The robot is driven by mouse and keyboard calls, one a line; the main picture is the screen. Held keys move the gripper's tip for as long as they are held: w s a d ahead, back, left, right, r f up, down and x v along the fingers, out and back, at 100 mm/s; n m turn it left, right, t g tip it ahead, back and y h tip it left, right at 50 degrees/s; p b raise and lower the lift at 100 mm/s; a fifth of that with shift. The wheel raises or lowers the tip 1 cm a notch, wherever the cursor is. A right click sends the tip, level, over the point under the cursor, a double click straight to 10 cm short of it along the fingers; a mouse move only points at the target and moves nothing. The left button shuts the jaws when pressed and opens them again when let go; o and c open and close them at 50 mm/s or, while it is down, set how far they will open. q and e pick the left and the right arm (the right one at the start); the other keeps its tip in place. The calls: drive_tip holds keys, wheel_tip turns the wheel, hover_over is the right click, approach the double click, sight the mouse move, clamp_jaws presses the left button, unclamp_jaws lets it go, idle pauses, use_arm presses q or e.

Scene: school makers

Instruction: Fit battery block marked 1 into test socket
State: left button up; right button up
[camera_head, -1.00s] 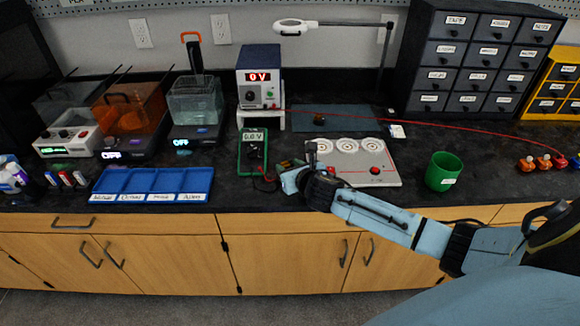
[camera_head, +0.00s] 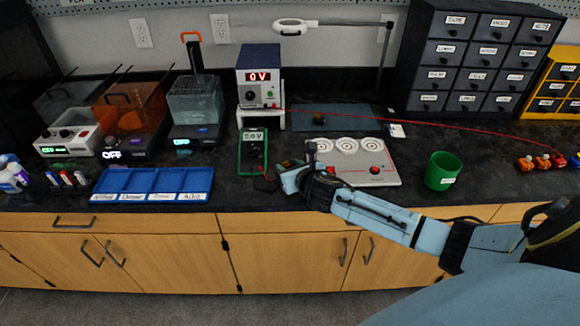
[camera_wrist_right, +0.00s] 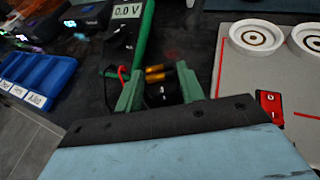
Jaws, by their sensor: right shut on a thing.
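My right gripper (camera_head: 287,164) is low over the bench, between the green multimeter and the grey board. In the right wrist view its green fingers (camera_wrist_right: 157,76) are shut on a dark block (camera_wrist_right: 160,94) with brass-coloured strips, which I take for the battery block. A small white mark shows on it, too blurred to read. The grey board (camera_head: 386,181) has three white round seats (camera_head: 345,145) and a red button; it also shows in the right wrist view (camera_wrist_right: 235,83). No part is clearly readable as the test socket. My left gripper is not in view.
The multimeter (camera_head: 241,158) with a red lead lies left of the gripper. A blue divided tray (camera_head: 150,184) is further left. A green cup (camera_head: 442,172) stands right of the board. A power supply (camera_head: 259,80) reading 0 V stands behind. A red wire crosses the back.

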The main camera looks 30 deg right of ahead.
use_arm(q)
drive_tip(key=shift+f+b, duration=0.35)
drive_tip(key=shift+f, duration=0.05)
use_arm(e)
drive_tip(key=shift+f, duration=0.6)
drive_tip(key=o, duration=0.7)
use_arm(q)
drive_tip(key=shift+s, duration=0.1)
use_arm(e)
drive_tip(key=shift+p+v, duration=0.8)
drive_tip(key=shift+v, duration=0.1)
drive_tip(key=shift+p+v, duration=0.75)
drive_tip(key=shift+v, duration=0.2)
drive_tip(key=shift+s+r, duration=0.15)
drive_tip(key=shift+s, duration=0.1)
drive_tip(key=shift+p+v, duration=1.45)
drive_tip(key=shift+v, duration=0.25)
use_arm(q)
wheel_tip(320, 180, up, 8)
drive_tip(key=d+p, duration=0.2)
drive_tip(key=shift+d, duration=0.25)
use_arm(e)
drive_tip(key=v, duration=0.3)
drive_tip(key=shift+s, duration=0.2)
